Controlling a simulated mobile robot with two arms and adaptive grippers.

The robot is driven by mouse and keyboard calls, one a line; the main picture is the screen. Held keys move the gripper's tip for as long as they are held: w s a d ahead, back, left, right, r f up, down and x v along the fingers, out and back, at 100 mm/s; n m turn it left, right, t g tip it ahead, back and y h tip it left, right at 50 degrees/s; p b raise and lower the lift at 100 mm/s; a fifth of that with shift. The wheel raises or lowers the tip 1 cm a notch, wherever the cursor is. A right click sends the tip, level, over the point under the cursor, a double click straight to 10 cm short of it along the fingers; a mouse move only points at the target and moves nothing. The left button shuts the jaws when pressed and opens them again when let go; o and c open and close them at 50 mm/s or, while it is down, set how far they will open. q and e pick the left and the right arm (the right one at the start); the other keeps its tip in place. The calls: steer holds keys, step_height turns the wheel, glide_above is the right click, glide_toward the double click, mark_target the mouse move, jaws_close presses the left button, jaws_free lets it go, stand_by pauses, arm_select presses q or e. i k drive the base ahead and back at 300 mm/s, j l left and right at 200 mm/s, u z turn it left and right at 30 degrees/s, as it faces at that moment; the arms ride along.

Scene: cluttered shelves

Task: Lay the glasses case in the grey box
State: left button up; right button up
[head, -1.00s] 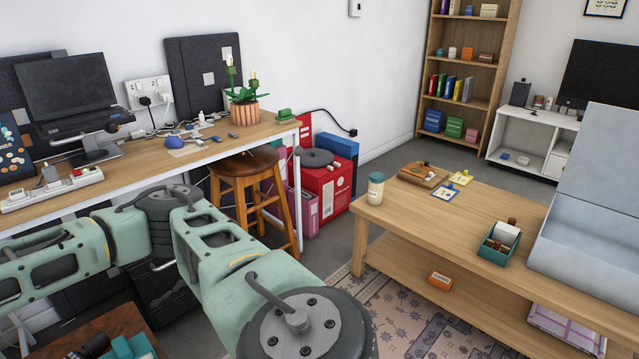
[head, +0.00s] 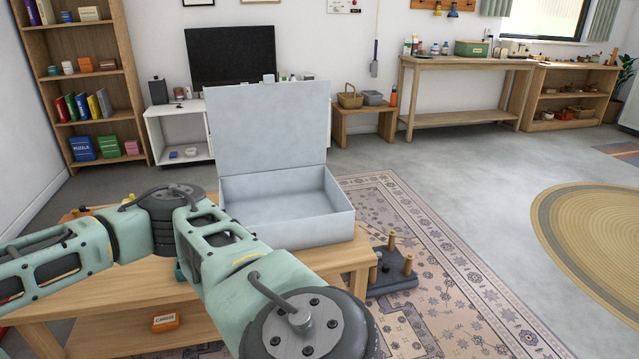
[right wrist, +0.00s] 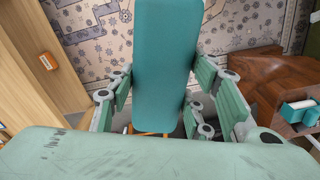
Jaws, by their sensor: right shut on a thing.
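The grey box (head: 300,225) stands on the wooden coffee table, its lid (head: 268,130) raised upright at the back. The part of its inside that I can see is empty. In the right wrist view, my right gripper (right wrist: 163,95) is shut on the teal glasses case (right wrist: 164,50), a long rounded shape between its fingers. The case does not show there.
The coffee table (head: 110,305) has a lower shelf with an orange carton (head: 165,321). A patterned rug (head: 440,285) lies under it, with a dark pegged stand (head: 393,270) beside it. In the right wrist view, a brown wooden surface (right wrist: 262,75) is on the right.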

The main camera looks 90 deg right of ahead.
mark_target(282, 220)
steer(key=i+l+z, duration=0.1)
steer(key=l+z, duration=0.25)
steer(key=i+l+z, duration=0.15)
steer(key=l+z, duration=0.25)
steer(key=i+l+z, duration=0.2)
steer(key=l+z, duration=0.15)
steer(key=i+l+z, duration=0.35)
steer(key=i+l, duration=0.25)
steer(key=l, duration=0.15)
steer(key=i+l, duration=0.3)
steer(key=k+l+z, duration=0.05)
steer(key=l, duration=0.05)
